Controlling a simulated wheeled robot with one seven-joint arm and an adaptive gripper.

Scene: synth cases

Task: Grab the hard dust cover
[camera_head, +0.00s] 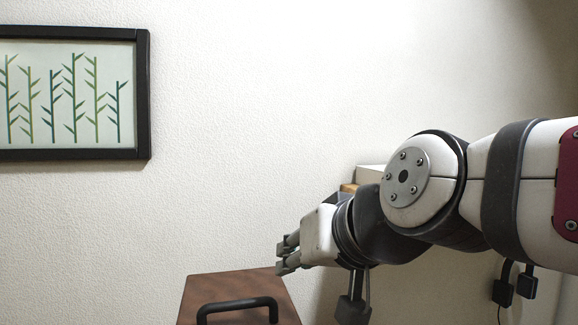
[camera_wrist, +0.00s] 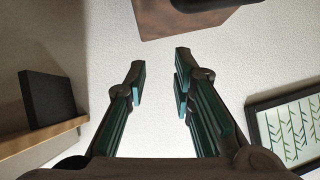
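What looks like the hard dust cover (camera_head: 225,288) is a brown, wood-like case with a black handle (camera_head: 238,303) on top, at the bottom of the head view. Its lower part is cut off by the frame. In the wrist view, part of the brown cover (camera_wrist: 160,22) shows at the top edge, with a dark piece of the handle (camera_wrist: 215,3). My gripper (camera_head: 284,258) appears near the cover's back right corner in the head view. In the wrist view its two fingers (camera_wrist: 160,70) are apart with nothing between them.
A framed plant picture (camera_head: 72,95) hangs on the white wall (camera_head: 240,120). A wooden shelf (camera_wrist: 40,138) with a black box (camera_wrist: 47,98) is at the left in the wrist view. Behind my arm, a pale object (camera_head: 371,174) is partly hidden.

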